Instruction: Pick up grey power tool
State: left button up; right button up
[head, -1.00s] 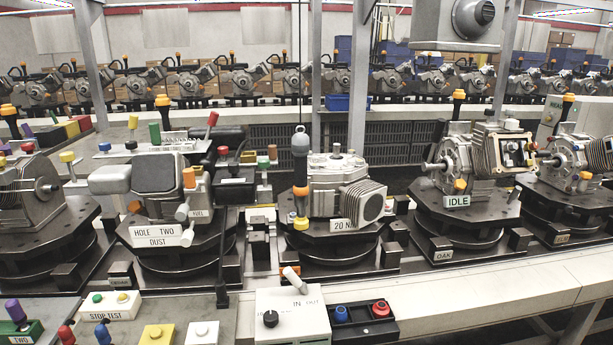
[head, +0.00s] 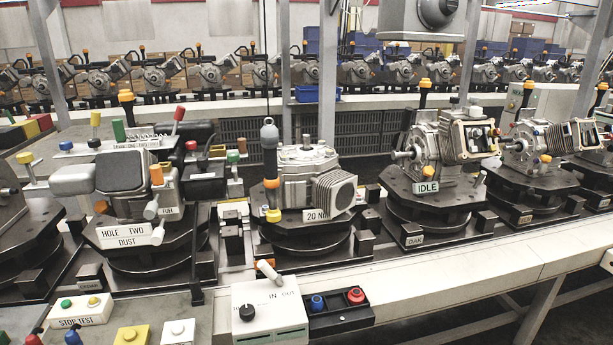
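A power tool (head: 269,140) with a grey upper body, an orange and dark band and a yellow lower end hangs upright on a thin cable, in the middle of the head view. It hangs in front of the left side of a grey motor housing (head: 308,178) on a round dark fixture labelled "20 NM". I cannot tell whether its lower end touches the fixture. Neither of my grippers shows in the head view.
A fixture with an "IDLE" plate (head: 426,187) stands to the right, and one labelled "HOLE TWO DUST" (head: 125,235) to the left. A white control box (head: 268,312) and a black box with blue and red buttons (head: 338,310) stand in front. Steel posts rise behind.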

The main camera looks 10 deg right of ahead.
aim_at(269, 138)
jog(key=i+l+u, duration=0.1)
jog(key=l, duration=0.35)
jog(key=i+l+u, duration=0.1)
jog(key=l, duration=0.35)
jog(key=i+l+u, duration=0.1)
jog(key=l, duration=0.35)
jog(key=i+l+u, duration=0.1)
jog(key=l, duration=0.35)
